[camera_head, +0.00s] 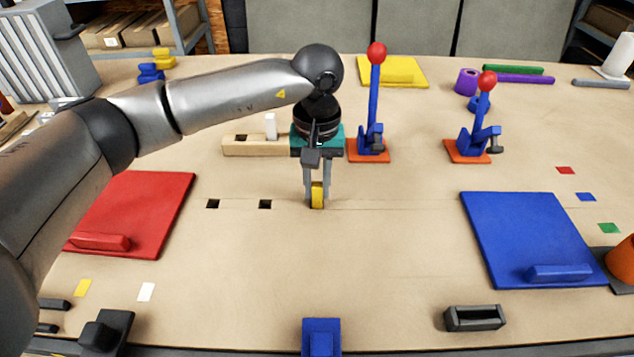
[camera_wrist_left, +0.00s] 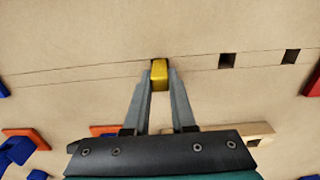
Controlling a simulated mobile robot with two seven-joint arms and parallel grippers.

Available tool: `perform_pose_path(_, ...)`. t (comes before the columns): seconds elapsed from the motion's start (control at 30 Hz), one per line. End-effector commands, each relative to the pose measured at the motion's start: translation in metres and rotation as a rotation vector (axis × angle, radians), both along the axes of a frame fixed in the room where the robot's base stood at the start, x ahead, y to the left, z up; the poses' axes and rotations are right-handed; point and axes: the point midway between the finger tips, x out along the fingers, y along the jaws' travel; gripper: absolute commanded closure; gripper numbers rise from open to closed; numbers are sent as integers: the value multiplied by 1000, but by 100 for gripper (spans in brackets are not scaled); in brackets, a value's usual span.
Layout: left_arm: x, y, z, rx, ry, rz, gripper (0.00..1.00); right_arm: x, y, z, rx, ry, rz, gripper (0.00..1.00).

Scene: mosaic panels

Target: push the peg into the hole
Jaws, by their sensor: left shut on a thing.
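My left gripper (camera_head: 317,203) points down near the middle of the table and is shut on a yellow peg (camera_head: 317,195). The peg is upright between the fingertips and also shows in the left wrist view (camera_wrist_left: 159,75). A dark edge shows beside the peg there; whether its lower end is in a hole or on the surface, I cannot tell. Two square holes, one nearer (camera_head: 265,204) and one farther left (camera_head: 212,203), lie empty along the same seam line. In the wrist view they show to the right of the peg (camera_wrist_left: 227,61). My right gripper is not in view.
A wooden block (camera_head: 240,146) with a white peg (camera_head: 270,126) stands behind the gripper. Two red-knobbed toggle clamps (camera_head: 375,110) (camera_head: 483,120) stand to the right. A red panel (camera_head: 150,200) lies left, a blue panel (camera_head: 520,225) right.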

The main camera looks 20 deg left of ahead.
Motion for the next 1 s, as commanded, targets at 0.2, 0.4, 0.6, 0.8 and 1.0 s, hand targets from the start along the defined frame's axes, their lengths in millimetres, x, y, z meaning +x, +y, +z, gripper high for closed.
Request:
perform_pose_path(0.2,0,0,-4,0,0,0,70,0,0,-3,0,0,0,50)
perform_pose_path(0.4,0,0,-3,0,0,0,47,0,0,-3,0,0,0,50)
perform_pose_path(0.6,0,0,-3,0,0,0,42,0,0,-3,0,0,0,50)
perform_pose_path(0.8,1,0,2,0,-2,0,42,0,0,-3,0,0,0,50)
perform_pose_path(1.0,1,0,37,-2,-6,0,42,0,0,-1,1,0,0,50)
